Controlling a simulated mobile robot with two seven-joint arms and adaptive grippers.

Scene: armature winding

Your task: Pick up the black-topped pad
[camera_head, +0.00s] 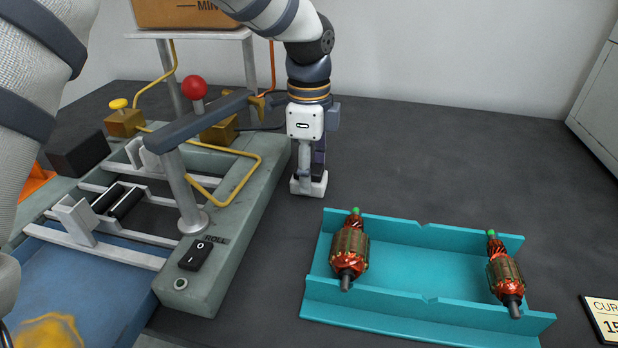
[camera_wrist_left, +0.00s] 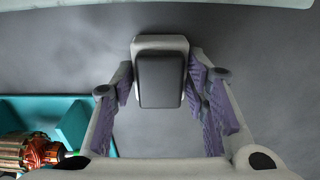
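The black-topped pad (camera_wrist_left: 161,80) has a dark block on a pale grey base. In the left wrist view it sits between the two purple-lined fingers. In the head view its pale base (camera_head: 308,187) shows low on the dark table, left of the turquoise tray, partly hidden by my gripper. My left gripper (camera_head: 309,172) points straight down over it. Its fingers (camera_wrist_left: 161,65) are apart, one on each side of the pad, with their tips close to its base. Whether they touch it I cannot tell. My right gripper is not in view.
A turquoise tray (camera_head: 425,225) holds two copper-wound armatures (camera_head: 349,250) and (camera_head: 506,274) at right. A grey-green machine (camera_head: 225,262) with a red-knobbed lever (camera_head: 194,88) stands close at left. The table behind the tray is clear.

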